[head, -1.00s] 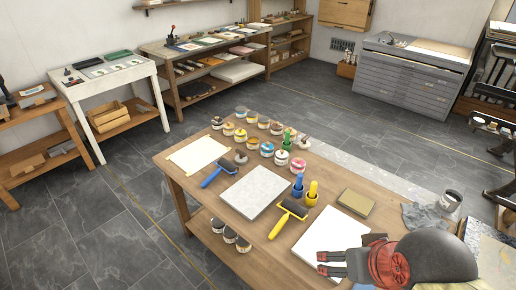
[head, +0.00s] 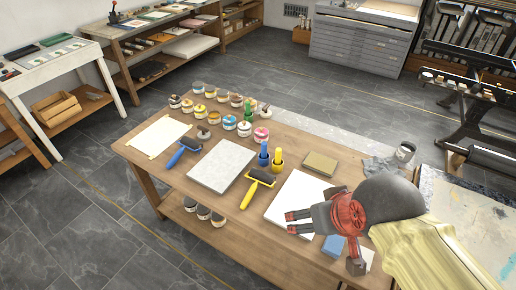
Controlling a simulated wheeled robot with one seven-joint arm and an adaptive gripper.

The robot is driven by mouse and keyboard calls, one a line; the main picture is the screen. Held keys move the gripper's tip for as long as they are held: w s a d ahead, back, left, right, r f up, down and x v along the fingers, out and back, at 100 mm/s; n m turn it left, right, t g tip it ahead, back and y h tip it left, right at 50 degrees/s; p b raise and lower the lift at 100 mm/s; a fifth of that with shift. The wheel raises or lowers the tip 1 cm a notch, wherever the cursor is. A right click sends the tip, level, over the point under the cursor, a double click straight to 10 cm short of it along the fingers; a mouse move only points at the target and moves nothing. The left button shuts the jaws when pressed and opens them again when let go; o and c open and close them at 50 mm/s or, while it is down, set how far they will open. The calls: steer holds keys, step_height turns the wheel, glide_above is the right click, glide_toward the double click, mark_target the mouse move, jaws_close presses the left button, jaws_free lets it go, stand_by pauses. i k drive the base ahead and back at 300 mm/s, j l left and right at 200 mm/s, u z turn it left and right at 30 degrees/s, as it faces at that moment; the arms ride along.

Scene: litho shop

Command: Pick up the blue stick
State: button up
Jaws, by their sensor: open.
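A small upright blue stick-like object (head: 264,154) stands on the wooden table in the head view. It is just left of a similar yellow one (head: 277,160). My gripper (head: 289,222) is open and empty. Its two dark fingers point left over the lower part of a white slab (head: 300,188). It is nearer the front than the blue stick and apart from it. The gripper's height above the slab is hard to tell.
The table (head: 235,229) also holds a blue-handled roller (head: 183,152), a yellow-handled roller (head: 258,184), a grey slab (head: 222,165), several paint jars and a tan block (head: 320,163). A blue block (head: 333,245) lies by my arm.

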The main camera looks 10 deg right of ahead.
mark_target(263, 144)
steer(key=i+j+z, duration=0.25)
steer(key=i+j, duration=0.15)
steer(key=j, duration=0.25)
steer(key=i+j+z, duration=0.15)
steer(key=j, duration=0.2)
steer(key=i+j+z, duration=0.1)
steer(key=j, duration=0.25)
steer(key=i+j+z, duration=0.15)
steer(key=j, duration=0.25)
